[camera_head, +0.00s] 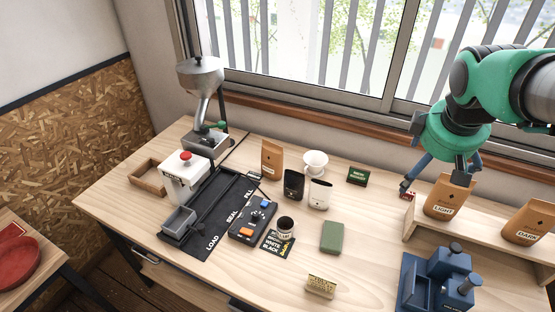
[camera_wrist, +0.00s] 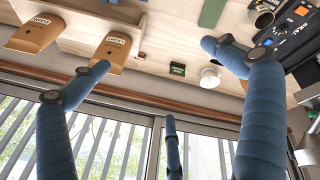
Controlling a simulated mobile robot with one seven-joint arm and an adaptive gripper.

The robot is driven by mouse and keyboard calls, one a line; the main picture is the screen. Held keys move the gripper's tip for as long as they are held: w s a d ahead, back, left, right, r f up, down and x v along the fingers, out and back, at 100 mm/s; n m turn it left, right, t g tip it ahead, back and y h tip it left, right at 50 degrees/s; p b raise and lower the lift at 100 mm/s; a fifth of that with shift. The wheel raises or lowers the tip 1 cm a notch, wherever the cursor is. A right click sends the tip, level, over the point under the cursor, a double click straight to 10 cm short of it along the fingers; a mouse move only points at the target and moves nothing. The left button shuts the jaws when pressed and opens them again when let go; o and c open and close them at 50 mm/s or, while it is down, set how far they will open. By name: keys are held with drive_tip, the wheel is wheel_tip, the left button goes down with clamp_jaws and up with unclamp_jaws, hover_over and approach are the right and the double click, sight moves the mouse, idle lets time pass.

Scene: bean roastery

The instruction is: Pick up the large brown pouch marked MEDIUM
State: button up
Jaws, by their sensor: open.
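A brown pouch (camera_head: 271,158) stands upright at the back of the table, left of a white dripper cup; its label is too small to read. Two larger brown pouches stand on the raised shelf at right: one marked LIGHT (camera_head: 450,197) and one marked DARK (camera_head: 529,222). Both also show in the wrist view, LIGHT (camera_wrist: 112,52) and DARK (camera_wrist: 36,34). No pouch with a readable MEDIUM label shows. My gripper (camera_head: 434,180) is open and empty, its blue fingers spread above and beside the LIGHT pouch; the fingers also show in the wrist view (camera_wrist: 155,56).
A grinder (camera_head: 201,78) is at back left. A blue device (camera_head: 440,280) is at front right. A green block (camera_head: 332,237) lies mid-table; the window is behind.

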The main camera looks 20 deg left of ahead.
drive_tip(key=w+a+n+p, duration=0.3)
drive_tip(key=w+a+n, duration=0.3)
drive_tip(key=w+a, duration=0.55)
drive_tip(key=n+p, duration=0.7)
drive_tip(key=n, duration=0.9)
approach(270, 153)
drive_tip(key=shift+w+a+f+h, duration=0.25)
drive_tip(key=shift+a+f+h, duration=0.1)
drive_tip(key=shift+a+h, duration=0.05)
drive_tip(key=shift+x, duration=4.3)
drive_tip(key=shift+f, duration=0.1)
